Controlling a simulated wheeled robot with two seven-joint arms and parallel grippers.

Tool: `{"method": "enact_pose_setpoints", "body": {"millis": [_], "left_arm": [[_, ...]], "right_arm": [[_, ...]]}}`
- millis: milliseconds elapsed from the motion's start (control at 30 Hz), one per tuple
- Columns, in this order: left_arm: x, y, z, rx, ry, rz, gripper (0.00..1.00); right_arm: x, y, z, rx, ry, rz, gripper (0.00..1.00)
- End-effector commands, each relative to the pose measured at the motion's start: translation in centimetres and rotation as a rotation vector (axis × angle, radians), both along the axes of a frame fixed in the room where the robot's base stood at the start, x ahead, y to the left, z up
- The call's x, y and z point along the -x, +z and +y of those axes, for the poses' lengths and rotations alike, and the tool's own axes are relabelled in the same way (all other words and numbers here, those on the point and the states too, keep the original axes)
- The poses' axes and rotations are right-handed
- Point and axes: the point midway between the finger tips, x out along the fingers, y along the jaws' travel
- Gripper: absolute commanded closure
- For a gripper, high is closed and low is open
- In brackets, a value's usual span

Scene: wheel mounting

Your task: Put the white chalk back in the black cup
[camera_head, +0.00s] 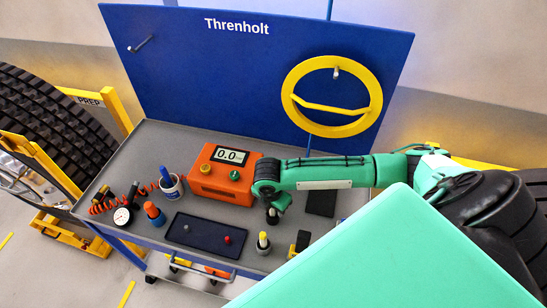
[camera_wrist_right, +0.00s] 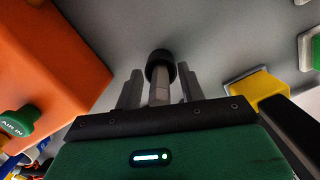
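A small black cup (camera_head: 273,218) stands on the grey bench just under my right gripper (camera_head: 273,203). In the right wrist view, the black cup (camera_wrist_right: 160,62) shows beyond the fingertips. A pale grey-white stick, which looks like the white chalk (camera_wrist_right: 161,92), lines up with the cup; its far end meets the cup's dark rim. My right gripper (camera_wrist_right: 160,88) has its fingers either side of the chalk, with a visible gap on both sides. How deep the chalk sits in the cup is hidden. My left gripper is not in view.
An orange device (camera_head: 222,180) stands left of my right gripper. A cup with yellow chalk (camera_head: 263,243), a dark tray (camera_head: 203,236) and a yellow-black block (camera_head: 300,242) lie nearer the front edge. A blue board (camera_head: 230,75) with a yellow wheel (camera_head: 373,110) rises behind.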

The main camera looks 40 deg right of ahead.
Motion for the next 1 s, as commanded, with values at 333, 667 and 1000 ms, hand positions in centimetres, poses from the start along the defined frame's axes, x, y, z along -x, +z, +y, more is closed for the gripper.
{"method": "enact_pose_setpoints", "body": {"millis": [333,667,1000], "left_arm": [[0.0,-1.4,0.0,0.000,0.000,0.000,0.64],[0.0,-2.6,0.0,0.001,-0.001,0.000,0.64],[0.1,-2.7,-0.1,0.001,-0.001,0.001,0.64]], "right_arm": [[0.0,4.6,0.5,-0.002,0.002,-0.006,0.60],[0.3,10.8,1.2,-0.002,-0.001,-0.003,0.60],[0.4,12.1,1.3,0.000,-0.001,0.001,0.60]]}}
